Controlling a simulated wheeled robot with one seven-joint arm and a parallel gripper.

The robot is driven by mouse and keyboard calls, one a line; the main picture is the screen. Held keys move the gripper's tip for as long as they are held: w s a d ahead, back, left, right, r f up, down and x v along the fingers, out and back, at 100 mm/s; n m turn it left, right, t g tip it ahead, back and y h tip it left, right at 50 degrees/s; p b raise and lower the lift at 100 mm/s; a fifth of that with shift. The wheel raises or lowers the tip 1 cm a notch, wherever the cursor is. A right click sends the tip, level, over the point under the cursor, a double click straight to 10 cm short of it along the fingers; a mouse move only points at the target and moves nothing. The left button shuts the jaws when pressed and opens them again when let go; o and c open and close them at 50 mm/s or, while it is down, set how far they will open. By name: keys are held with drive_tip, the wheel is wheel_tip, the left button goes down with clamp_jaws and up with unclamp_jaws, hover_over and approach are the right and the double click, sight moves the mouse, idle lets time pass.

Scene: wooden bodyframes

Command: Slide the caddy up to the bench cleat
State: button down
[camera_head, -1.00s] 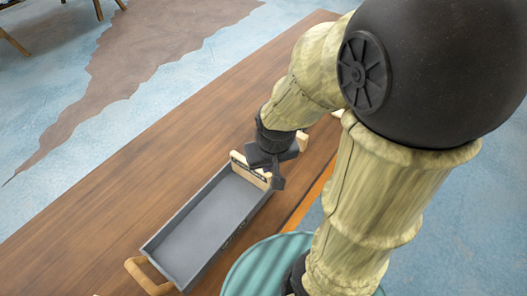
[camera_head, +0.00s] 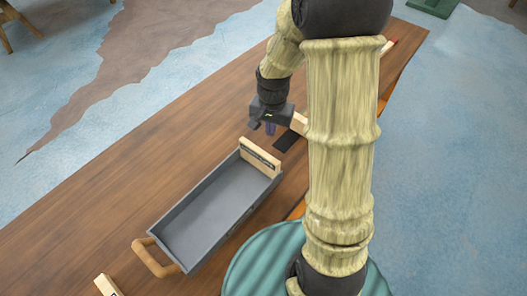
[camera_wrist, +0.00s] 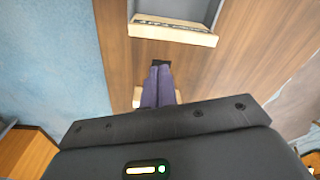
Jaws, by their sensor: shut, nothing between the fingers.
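The caddy is a long grey open tray (camera_head: 215,203) on the wooden bench (camera_head: 130,165). It has a light wooden loop handle (camera_head: 152,260) at its near end. A light wooden board (camera_head: 261,158) with dark lettering stands at its far end, and in the wrist view the board (camera_wrist: 172,32) is against the tray's end. My gripper (camera_head: 270,128) is shut and empty, beyond that board and apart from it. Its purple fingers (camera_wrist: 157,82) are together in the wrist view. I cannot tell which wooden piece is the bench cleat.
A labelled wooden block (camera_head: 107,286) lies near the lower left. Another light wooden piece (camera_head: 298,123) and a dark flat patch (camera_head: 287,140) are beside my gripper, partly covered by my arm. The bench left of the tray is clear. Blue floor surrounds the bench.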

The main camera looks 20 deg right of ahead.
sight(263, 152)
drive_tip(key=w+d+f+m+g, duration=0.1)
drive_tip(key=w+d+f+m, duration=0.1)
drive_tip(key=w+f+m, duration=0.2)
drive_tip(key=shift+w+f, duration=0.6)
drive_tip(key=shift+w, duration=0.15)
wheel_tip(263, 152, down, 10)
drive_tip(key=shift+s+r+p, duration=0.1)
drive_tip(key=shift+r+p, duration=0.15)
drive_tip(key=shift+p, duration=0.5)
drive_tip(key=a, duration=0.1)
drive_tip(key=s+a+p, duration=0.1)
drive_tip(key=shift+s+a+f, duration=0.15)
drive_tip(key=shift+s+a, duration=0.15)
drive_tip(key=shift+a, duration=0.1)
drive_tip(key=shift+s+a, duration=0.25)
drive_tip(key=shift+f, duration=0.1)
